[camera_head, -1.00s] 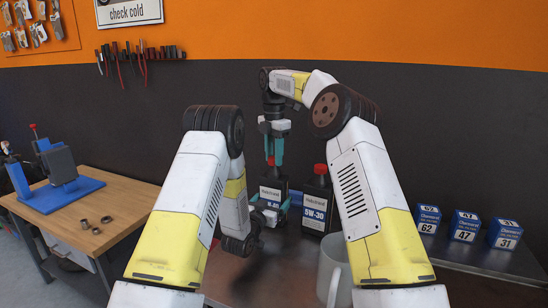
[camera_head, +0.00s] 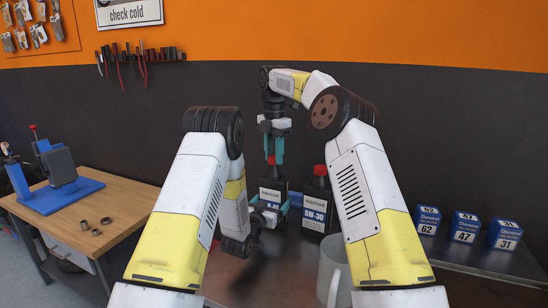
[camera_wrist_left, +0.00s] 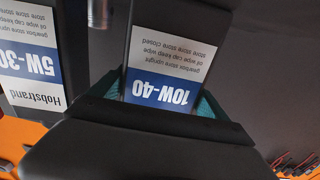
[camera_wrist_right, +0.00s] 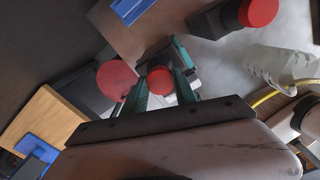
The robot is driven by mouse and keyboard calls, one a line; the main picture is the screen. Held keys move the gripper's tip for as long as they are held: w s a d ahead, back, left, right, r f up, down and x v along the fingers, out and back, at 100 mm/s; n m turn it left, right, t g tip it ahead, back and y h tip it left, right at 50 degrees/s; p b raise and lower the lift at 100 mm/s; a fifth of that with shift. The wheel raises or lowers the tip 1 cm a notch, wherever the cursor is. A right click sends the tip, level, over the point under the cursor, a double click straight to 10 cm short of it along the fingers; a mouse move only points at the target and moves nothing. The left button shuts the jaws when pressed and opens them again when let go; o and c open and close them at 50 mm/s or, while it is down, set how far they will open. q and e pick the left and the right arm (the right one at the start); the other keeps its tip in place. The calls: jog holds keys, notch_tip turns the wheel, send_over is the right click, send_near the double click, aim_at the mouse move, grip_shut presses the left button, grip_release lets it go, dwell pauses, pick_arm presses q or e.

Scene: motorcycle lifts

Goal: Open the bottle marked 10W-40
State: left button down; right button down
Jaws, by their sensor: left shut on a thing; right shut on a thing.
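The 10W-40 bottle, dark with a white and blue label (camera_wrist_left: 160,75), is upright in the head view (camera_head: 272,192). My left gripper (camera_wrist_left: 160,110) is shut around its body; the label reads upside down in the left wrist view. My right gripper (camera_head: 273,150) points down from above the bottle, shut on a red cap (camera_wrist_right: 160,80), which shows between its teal fingers. The cap is over the bottle's top; I cannot tell whether it still sits on the neck.
A 5W-30 bottle (camera_head: 315,210) with a red cap stands close on the right. Several blue and white filter boxes (camera_head: 465,228) stand farther right. A flat red round thing (camera_wrist_right: 117,80) shows beside the fingers in the right wrist view.

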aim_at(274, 157)
jog(key=shift+r, duration=0.7)
jog(key=shift+r, duration=0.1)
jog(key=shift+r, duration=1.9)
pick_arm(q)
grip_release()
